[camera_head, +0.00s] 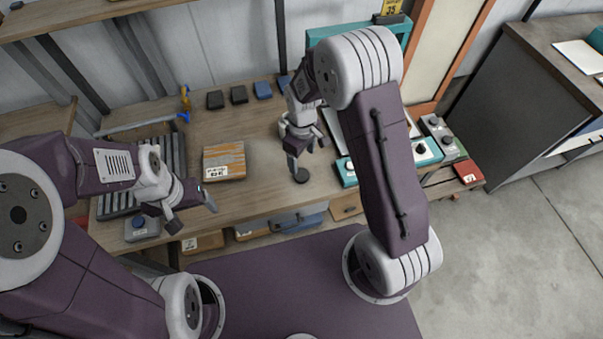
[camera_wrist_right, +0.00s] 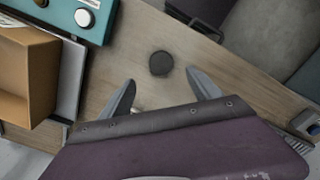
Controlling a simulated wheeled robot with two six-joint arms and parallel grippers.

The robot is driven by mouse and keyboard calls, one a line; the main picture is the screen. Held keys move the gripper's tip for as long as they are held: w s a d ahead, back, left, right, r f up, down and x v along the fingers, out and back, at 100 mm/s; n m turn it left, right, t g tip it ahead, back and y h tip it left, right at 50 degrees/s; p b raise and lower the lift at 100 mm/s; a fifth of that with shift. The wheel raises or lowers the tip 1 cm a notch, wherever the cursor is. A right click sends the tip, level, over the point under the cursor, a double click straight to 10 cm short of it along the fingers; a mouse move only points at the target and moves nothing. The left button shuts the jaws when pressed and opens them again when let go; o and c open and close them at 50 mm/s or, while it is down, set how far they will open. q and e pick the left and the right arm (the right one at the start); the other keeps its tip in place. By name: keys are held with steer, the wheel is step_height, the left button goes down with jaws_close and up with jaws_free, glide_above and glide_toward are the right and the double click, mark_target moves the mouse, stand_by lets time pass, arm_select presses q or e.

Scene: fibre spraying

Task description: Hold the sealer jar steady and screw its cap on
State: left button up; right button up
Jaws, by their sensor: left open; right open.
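A dark round disc that looks like the cap (camera_head: 301,176) lies flat on the wooden bench, in front of my right gripper. It also shows in the right wrist view (camera_wrist_right: 161,63), ahead of and between the spread fingertips and apart from them. My right gripper (camera_head: 308,154) is open and empty above the bench; its fingers also show in the wrist view (camera_wrist_right: 163,88). My left gripper (camera_head: 193,213) is open and empty over the bench's front left. I cannot make out the sealer jar for sure in either view.
An orange-brown box (camera_head: 224,161) with a white label sits on the bench between the grippers. A ribbed grey rack (camera_head: 115,202) stands at the left. Several small dark blocks (camera_head: 239,95) line the back. Teal units with knobs (camera_head: 426,152) stand at the right.

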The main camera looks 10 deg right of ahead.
mark_target(302, 175)
steer(key=shift+d+f, duration=0.15)
steer(key=shift+f, duration=0.2)
step_height(302, 175, down, 2)
steer(key=shift+f, duration=0.2)
steer(key=shift+f+p, duration=0.3)
steer(key=shift+f, duration=0.1)
steer(key=shift+f, duration=0.1)
steer(key=f, duration=0.3)
steer(key=f+p, duration=0.1)
steer(key=f, duration=0.1)
steer(key=shift+a, duration=0.25)
